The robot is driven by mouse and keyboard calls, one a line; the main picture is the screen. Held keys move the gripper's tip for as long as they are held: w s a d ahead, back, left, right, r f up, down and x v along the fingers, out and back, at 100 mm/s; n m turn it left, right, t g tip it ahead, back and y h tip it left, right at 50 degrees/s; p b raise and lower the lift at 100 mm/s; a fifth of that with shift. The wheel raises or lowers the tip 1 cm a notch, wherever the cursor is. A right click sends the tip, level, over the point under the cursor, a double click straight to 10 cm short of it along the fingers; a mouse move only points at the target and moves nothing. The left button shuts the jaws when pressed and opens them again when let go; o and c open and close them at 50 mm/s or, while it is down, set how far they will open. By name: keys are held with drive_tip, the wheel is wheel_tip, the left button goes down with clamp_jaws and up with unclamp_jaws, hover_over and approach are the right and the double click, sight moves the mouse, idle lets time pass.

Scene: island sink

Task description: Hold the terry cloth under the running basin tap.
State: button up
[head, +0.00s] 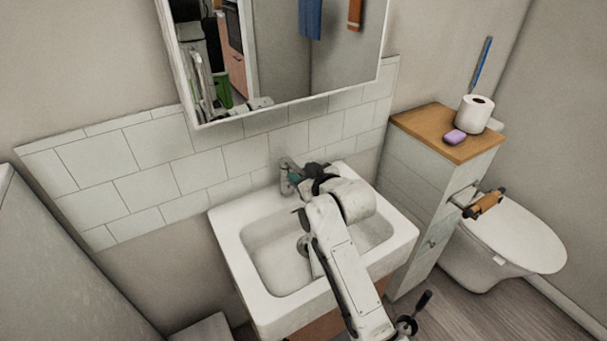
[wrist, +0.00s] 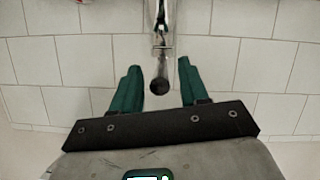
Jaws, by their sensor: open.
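The basin tap (head: 286,172) stands at the back edge of the white basin (head: 232,245). In the wrist view the chrome tap (wrist: 162,20) comes down from the top, with a dark round end between my fingers in the picture. My gripper (wrist: 160,68) has two green fingers spread apart, one on each side of the tap, with no cloth between them. In the head view my gripper (head: 296,178) is at the tap, partly hidden by my wrist. I cannot tell whether it touches the tap. No running water is visible. I cannot identify a terry cloth with certainty.
An orange-brown item (head: 485,203) is on a holder at the side of the cabinet, near the toilet (head: 520,235). A mirror (head: 275,60) hangs above the basin.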

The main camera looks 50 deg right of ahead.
drive_tip(key=shift+c, duration=0.2)
clamp_jaws()
idle(0.4)
